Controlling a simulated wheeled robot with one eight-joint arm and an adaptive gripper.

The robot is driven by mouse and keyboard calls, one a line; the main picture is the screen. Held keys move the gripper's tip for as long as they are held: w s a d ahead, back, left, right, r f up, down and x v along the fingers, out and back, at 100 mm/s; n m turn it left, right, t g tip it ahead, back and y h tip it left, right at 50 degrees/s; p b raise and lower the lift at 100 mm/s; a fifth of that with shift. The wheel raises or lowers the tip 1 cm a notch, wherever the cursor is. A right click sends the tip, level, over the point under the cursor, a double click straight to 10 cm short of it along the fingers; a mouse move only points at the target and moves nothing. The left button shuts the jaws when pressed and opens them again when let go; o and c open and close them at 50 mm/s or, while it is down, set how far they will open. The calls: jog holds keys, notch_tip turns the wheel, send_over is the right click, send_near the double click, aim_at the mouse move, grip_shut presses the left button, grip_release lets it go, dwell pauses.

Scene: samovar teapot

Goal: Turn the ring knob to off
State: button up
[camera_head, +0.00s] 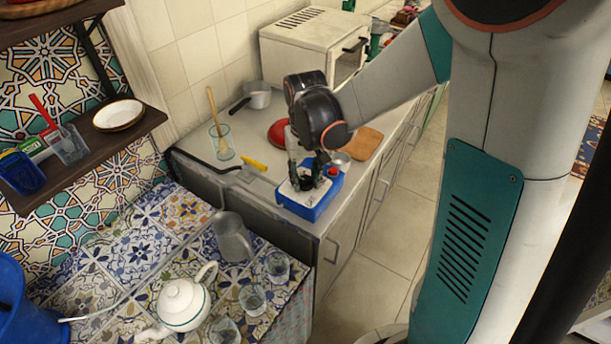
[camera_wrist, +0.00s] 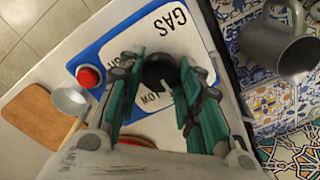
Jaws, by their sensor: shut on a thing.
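The blue box (camera_head: 323,207) with a white top panel stands on the counter in the head view. In the wrist view its panel (camera_wrist: 128,48) shows the word GAS and other lettering partly hidden by my fingers. The dark round ring knob (camera_wrist: 160,68) sits on this panel, with a small pale mark at its lower side. My gripper (camera_head: 305,180) points down onto the box from above. In the wrist view its teal fingers stand on either side of the knob, shut on it. Which setting the knob points to cannot be read.
A red button (camera_wrist: 88,76) sits at the panel's edge. Nearby are a metal bowl (camera_wrist: 71,101), a wooden board (camera_head: 366,143) and a yellow object (camera_head: 254,164). A grey jug (camera_head: 232,238), white teapot (camera_head: 183,303) and several glasses stand on the tiled table.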

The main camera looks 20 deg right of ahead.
aim_at(306, 180)
jog(key=o, duration=1.1)
notch_tip(306, 180, up, 12)
jog(key=s+r+t, duration=0.1)
jog(key=s+t, duration=0.1)
jog(key=s, duration=0.3)
jog(key=s+n+t, duration=0.1)
jog(key=s+t, duration=0.1)
jog(key=s, duration=0.3)
jog(key=s+r+t, duration=0.1)
jog(key=s+t, duration=0.2)
jog(key=s, duration=0.2)
jog(key=shift+r+n, duration=0.3)
